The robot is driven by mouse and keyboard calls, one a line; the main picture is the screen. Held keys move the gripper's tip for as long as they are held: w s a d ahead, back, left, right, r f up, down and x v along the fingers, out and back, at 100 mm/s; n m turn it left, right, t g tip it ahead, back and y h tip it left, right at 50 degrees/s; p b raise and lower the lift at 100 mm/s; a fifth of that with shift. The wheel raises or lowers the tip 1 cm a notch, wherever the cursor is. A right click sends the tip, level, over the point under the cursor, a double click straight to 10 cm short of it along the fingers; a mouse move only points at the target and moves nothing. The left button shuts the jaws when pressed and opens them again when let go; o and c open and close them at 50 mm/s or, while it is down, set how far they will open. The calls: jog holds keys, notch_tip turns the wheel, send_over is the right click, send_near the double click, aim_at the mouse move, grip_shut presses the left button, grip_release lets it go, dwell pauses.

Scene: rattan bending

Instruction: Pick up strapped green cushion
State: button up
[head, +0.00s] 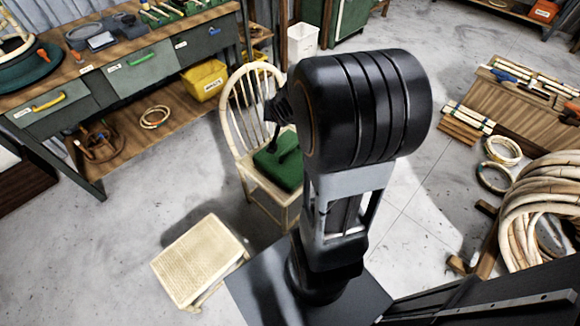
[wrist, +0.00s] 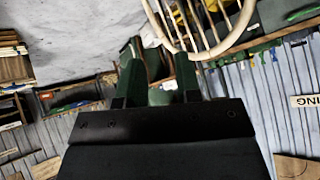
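The green cushion (head: 284,165) lies on the seat of the pale rattan chair (head: 250,110) in the head view. A dark strip at its left edge looks like a strap, but my arm hides part of the cushion. My gripper (head: 277,110) is above the cushion, in front of the chair's back and apart from the cushion. In the wrist view my gripper (wrist: 159,72) has two green fingers spread apart, with no held object visible between them. The chair's curved back (wrist: 232,40) shows at the top there. I cannot make out the cushion in that view.
A woven stool (head: 200,258) stands in front of the chair. A workbench (head: 130,75) with drawers is at the left, with a yellow bin (head: 205,80) beside the chair. Rattan coils (head: 540,205) are at the right. Grey floor is clear at the lower left.

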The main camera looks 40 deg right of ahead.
jog(key=d+f+m+t+y+b, duration=0.1)
jog(key=d+f+m+t+b, duration=0.1)
jog(key=f, duration=0.8)
jog(key=d+f+m+t+y+b, duration=0.1)
jog(key=d+f+m+b, duration=0.3)
jog(key=f, duration=0.6)
jog(key=s+d+f+m+t+y+b, duration=0.1)
jog(key=d+f+m+t+b, duration=0.2)
jog(key=f, duration=0.6)
jog(key=shift+d+f+b, duration=0.2)
jog(key=shift+d+b, duration=0.35)
jog(key=shift+b, duration=0.2)
jog(key=shift+d+f+b, duration=0.2)
jog(key=shift+d+b, duration=0.3)
jog(key=shift+b, duration=0.2)
jog(key=b, duration=0.2)
send_over(296, 162)
notch_tip(296, 162, down, 2)
jog(key=shift+f+y, duration=0.25)
jog(key=shift+y, duration=0.05)
jog(key=shift+r+b+x, duration=0.15)
jog(key=shift+b+x, duration=0.5)
jog(key=shift+x, duration=1.05)
jog(key=shift+r+b+x, duration=0.1)
jog(key=shift+b+x, duration=0.55)
jog(key=shift+x, duration=1.05)
jog(key=shift+w+d, duration=0.1)
grip_shut()
